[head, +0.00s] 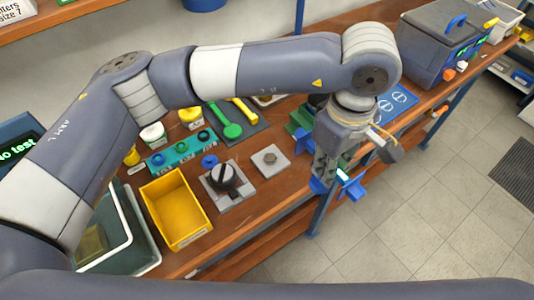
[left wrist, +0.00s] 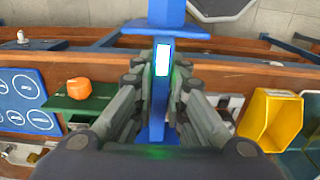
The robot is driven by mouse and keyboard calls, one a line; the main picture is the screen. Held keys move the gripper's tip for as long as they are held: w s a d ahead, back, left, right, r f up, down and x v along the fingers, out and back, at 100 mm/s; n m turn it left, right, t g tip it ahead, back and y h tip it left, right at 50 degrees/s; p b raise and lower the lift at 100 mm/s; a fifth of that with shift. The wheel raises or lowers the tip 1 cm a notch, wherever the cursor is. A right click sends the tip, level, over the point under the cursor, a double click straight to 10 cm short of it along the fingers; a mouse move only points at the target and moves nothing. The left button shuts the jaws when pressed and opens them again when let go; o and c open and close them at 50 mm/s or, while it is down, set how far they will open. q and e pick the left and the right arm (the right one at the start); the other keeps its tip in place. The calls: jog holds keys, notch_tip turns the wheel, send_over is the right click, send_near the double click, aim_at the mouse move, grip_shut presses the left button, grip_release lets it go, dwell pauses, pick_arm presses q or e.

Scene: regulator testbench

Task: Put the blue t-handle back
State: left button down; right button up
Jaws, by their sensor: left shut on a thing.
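My left gripper (head: 327,172) is shut on the blue t-handle (head: 351,187) beyond the front edge of the workbench, with the floor below it. In the left wrist view the blue t-handle (left wrist: 162,62) stands between the fingers (left wrist: 160,95), its wide bar across the top and a bright white patch on its stem. The handle's lower end is partly hidden by the gripper. A blue board with white circle outlines (head: 396,103) lies on the bench, right of the gripper; it also shows in the left wrist view (left wrist: 22,98). My right gripper is not in view.
On the bench (head: 262,192) are a yellow bin (head: 177,208), a black knob on a plate (head: 225,178), a hex piece on a plate (head: 270,160) and a teal ring rack (head: 170,160). A grey box (head: 432,62) stands far right. An orange knob (left wrist: 78,88) sits near the board.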

pick_arm(q)
jog(key=w+a+f+p, duration=0.1)
jog(key=w+a+p, duration=0.1)
jog(key=w+a, duration=0.1)
jog(key=w+a+f+p, duration=0.1)
jog(key=w+a+p, duration=0.2)
jog(key=a, duration=0.1)
jog(key=w+a+f+p, duration=0.2)
jog(key=w+a, duration=0.1)
jog(key=w, duration=0.1)
jog(key=shift+w+a+f, duration=0.1)
jog(key=shift+a, duration=0.15)
jog(key=shift+f, duration=0.3)
jog(key=shift+f+b, duration=0.3)
jog(key=shift+b, duration=0.05)
jog(key=shift+f+b, duration=0.3)
jog(key=shift+b, duration=0.15)
